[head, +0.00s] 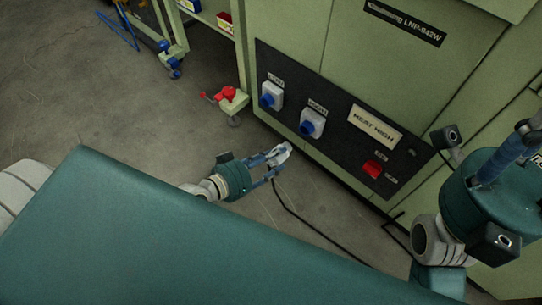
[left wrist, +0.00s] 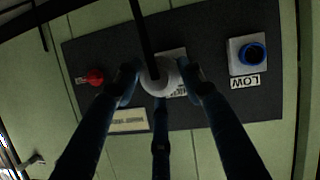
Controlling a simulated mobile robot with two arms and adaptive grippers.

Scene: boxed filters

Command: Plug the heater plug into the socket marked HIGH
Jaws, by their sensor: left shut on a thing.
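My left gripper (head: 273,161) is shut on the white heater plug (head: 281,153), in front of the black panel and apart from it in the head view. The plug's round white back (left wrist: 160,76) sits between the fingertips (left wrist: 159,78) in the left wrist view. The HIGH socket (head: 311,123) is white with a blue round face, up and right of the plug. In the left wrist view the plug hides most of it. The LOW socket (head: 271,95) stands left of it and shows clear in the left wrist view (left wrist: 248,54). My right gripper (head: 522,138) is partly in view; its jaw state is unclear.
The black panel (head: 343,160) is on a green cabinet and has a HEAT HIGH sign (head: 375,127) and a red switch (head: 373,168). A black cable (head: 318,231) trails from the plug across the floor. A green cart with a red item (head: 229,93) stands left.

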